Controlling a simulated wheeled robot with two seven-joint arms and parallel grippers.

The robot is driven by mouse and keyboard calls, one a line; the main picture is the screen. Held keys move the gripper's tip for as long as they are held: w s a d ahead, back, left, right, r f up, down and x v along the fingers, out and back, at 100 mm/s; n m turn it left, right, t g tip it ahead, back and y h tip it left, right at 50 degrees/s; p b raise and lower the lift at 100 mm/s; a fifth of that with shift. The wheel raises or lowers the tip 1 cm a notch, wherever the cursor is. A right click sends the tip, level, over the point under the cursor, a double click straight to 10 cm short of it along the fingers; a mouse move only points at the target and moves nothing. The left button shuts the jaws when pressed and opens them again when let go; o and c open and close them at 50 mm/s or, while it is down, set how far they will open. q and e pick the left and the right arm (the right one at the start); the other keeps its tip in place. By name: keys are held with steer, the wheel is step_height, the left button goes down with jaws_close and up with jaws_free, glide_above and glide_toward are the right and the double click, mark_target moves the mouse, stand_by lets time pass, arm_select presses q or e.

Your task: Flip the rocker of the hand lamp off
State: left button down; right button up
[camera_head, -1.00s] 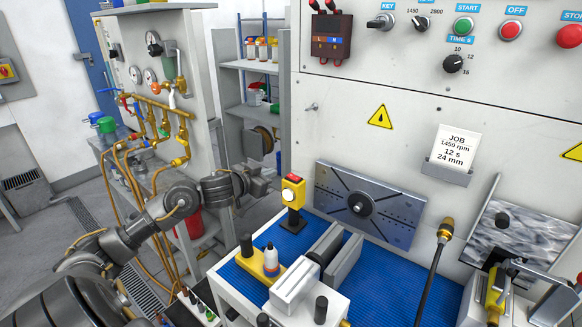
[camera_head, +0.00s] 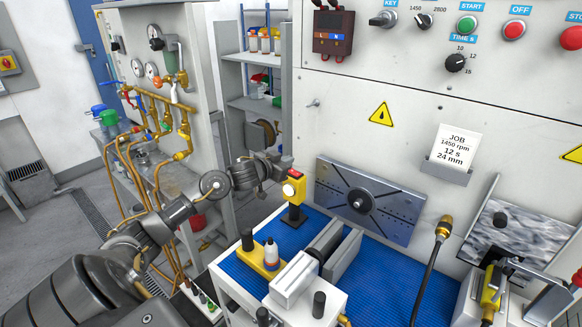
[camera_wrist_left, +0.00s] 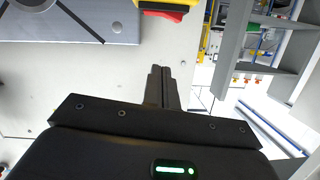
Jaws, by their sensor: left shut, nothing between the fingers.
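The hand lamp (camera_head: 294,200) is yellow with a pale round lens that looks lit. It stands upright on a dark base at the back left of the blue mat. Its red rocker (camera_head: 296,173) is on top. In the left wrist view the red rocker (camera_wrist_left: 162,15) and part of the yellow body are at the top edge, ahead of the fingers. My left gripper (camera_head: 285,160) is shut and empty, just left of and slightly above the lamp top. Its closed fingers also show in the left wrist view (camera_wrist_left: 160,75). A gap shows between them and the rocker there.
A slotted steel plate (camera_head: 395,205) is on the panel right of the lamp. A yellow holder with a white bottle (camera_head: 271,252) and a grey vise (camera_head: 335,252) stand in front. A black cable with a brass end (camera_head: 443,228) rises to the right. The blue mat (camera_head: 385,285) is partly clear.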

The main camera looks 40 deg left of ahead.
mark_target(290, 177)
arm_select(q)
steer(key=shift+r+x, duration=0.2)
steer(key=shift+x, duration=0.75)
steer(key=f, duration=0.1)
steer(key=f+p, duration=0.1)
steer(key=shift+w+a+f, duration=0.2)
steer(key=shift+w+f, duration=0.05)
steer(key=shift+w, duration=0.05)
steer(key=shift+s+a+f+p, duration=0.1)
steer(key=shift+f+p, duration=0.1)
steer(key=shift+f, duration=0.3)
steer(key=shift+a+f+p, duration=0.1)
steer(key=shift+f+p, duration=0.05)
steer(key=shift+f, duration=0.3)
arm_select(e)
steer(key=shift+s+d+r, duration=0.2)
steer(key=shift+s+r, duration=0.5)
steer(key=shift+r, duration=0.35)
steer(key=shift+w, duration=0.15)
arm_select(q)
steer(key=shift+d+f, duration=0.1)
